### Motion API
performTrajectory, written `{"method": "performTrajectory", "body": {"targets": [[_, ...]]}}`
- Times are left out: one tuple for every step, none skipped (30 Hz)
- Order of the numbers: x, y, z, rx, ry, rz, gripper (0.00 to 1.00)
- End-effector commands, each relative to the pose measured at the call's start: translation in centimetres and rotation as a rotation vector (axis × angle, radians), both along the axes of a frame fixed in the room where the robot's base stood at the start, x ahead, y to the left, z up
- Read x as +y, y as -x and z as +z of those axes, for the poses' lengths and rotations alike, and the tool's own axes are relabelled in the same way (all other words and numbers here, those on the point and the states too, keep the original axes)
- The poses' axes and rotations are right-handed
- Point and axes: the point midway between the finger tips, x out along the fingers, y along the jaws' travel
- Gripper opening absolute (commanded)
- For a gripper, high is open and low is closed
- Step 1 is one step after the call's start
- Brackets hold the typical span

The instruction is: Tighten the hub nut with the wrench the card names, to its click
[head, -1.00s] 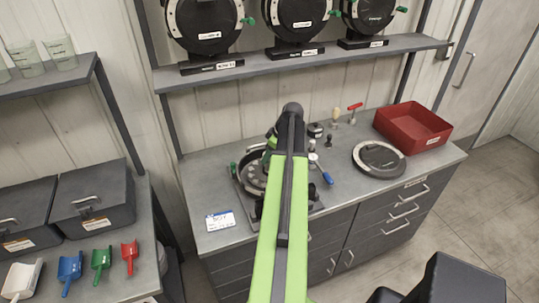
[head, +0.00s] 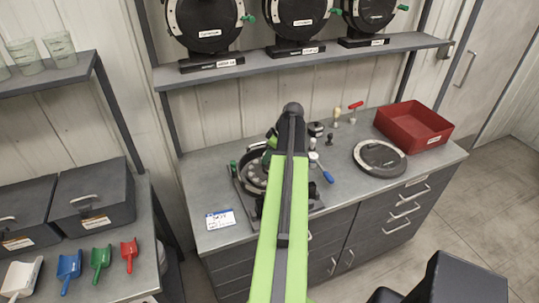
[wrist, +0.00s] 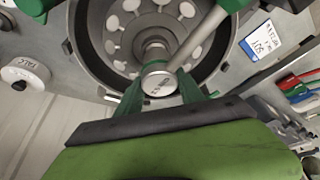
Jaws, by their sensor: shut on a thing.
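My gripper (wrist: 162,92) is shut on the round silver head of a wrench (wrist: 160,82). The wrench's bar runs to the upper right, towards a green part whose identity I cannot tell. The head sits at the hub (wrist: 153,52) in the middle of the seed meter (wrist: 88,45), which has a ring of pale discs; the nut itself is hidden. In the head view my arm covers the gripper and part of the meter (head: 245,182). The card (head: 220,219) lies left of the meter and also shows in the wrist view (wrist: 265,38); its text is unclear.
A blue-handled tool (head: 326,175) and a red-handled tool (head: 355,105) are on the bench right of my arm. A round dark plate (head: 379,157) and a red bin (head: 413,125) stand farther right. A jar marked talc (wrist: 28,75) is near the meter.

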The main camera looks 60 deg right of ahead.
Motion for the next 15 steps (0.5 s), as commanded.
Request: {"method": "performTrajectory", "body": {"targets": [[-0.01,0.00,0.03,-0.001,0.000,0.000,0.00],[-0.01,0.00,0.03,-0.001,0.000,0.000,0.00],[-0.01,0.00,0.03,-0.001,0.000,0.000,0.00],[-0.01,0.01,0.02,-0.001,0.000,0.000,0.00],[-0.01,0.01,0.01,-0.001,0.000,0.000,0.00],[-0.01,0.01,-0.04,-0.001,0.000,0.000,0.00],[-0.01,0.01,-0.09,-0.001,0.000,0.000,0.00],[-0.01,0.01,-0.15,-0.001,-0.001,-0.001,0.00],[-0.01,0.01,-0.23,-0.001,-0.001,-0.001,0.00],[-0.02,0.02,-0.31,-0.001,-0.001,-0.001,0.00],[-0.02,0.01,-0.38,-0.001,-0.001,-0.001,0.00],[-0.02,0.01,-0.48,-0.001,-0.001,-0.001,0.00],[-0.02,0.02,-0.55,-0.001,-0.001,-0.001,0.00],[-0.02,0.02,-0.62,-0.001,-0.001,-0.001,0.00],[-0.02,0.02,-0.70,-0.001,-0.001,-0.001,0.00]]}}
